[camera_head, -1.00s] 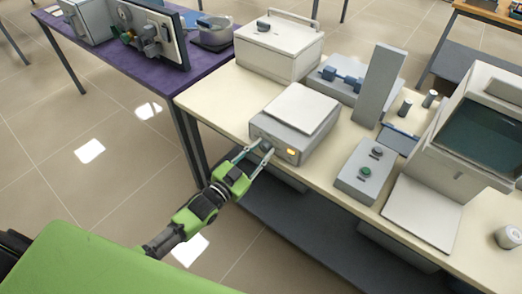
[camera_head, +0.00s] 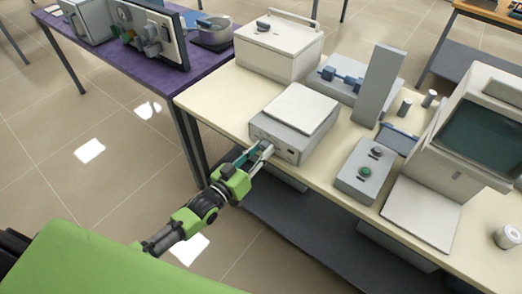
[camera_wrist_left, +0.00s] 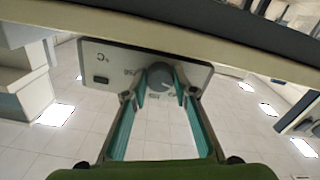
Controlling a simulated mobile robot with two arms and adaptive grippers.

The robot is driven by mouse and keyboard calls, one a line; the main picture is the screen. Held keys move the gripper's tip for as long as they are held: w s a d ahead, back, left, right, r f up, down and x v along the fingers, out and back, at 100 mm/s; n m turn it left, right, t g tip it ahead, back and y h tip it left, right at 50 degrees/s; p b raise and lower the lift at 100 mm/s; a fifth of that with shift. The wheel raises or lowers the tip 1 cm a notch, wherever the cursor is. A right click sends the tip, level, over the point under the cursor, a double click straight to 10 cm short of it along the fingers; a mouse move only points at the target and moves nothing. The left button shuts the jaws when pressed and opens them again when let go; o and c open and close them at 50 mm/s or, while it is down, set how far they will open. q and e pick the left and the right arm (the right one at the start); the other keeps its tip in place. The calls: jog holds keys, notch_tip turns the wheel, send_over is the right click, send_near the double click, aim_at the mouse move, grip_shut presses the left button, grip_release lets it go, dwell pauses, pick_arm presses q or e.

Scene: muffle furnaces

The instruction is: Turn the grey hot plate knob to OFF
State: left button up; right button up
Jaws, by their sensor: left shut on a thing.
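The hot plate (camera_head: 298,112) is a grey box with a white top at the front edge of the cream table. Its front panel also shows in the left wrist view (camera_wrist_left: 110,62). The round grey knob (camera_wrist_left: 160,76) sits on that panel. My left gripper (camera_head: 264,149) reaches the panel from the front left. In the left wrist view its fingers (camera_wrist_left: 161,88) are on both sides of the knob, shut on it. The indicator on the panel (camera_head: 291,153) shows dark. The knob's pointer and much of its marking are hidden or too small to read. My right gripper is not seen.
A grey box with a green knob (camera_head: 366,172) stands right of the hot plate. A white lidded box (camera_head: 279,48) is behind it. A large oven-like unit with an open door (camera_head: 425,210) is at the right. The floor in front is clear.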

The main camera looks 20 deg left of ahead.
pick_arm(q)
jog(key=shift+n, duration=0.6)
jog(key=o, duration=1.1)
jog(key=shift+s, duration=0.1)
jog(key=shift+s+a, duration=0.15)
jog(key=shift+s, duration=0.1)
jog(key=v, duration=1.1)
jog(key=shift+s+r, duration=0.1)
jog(key=shift+s, duration=0.05)
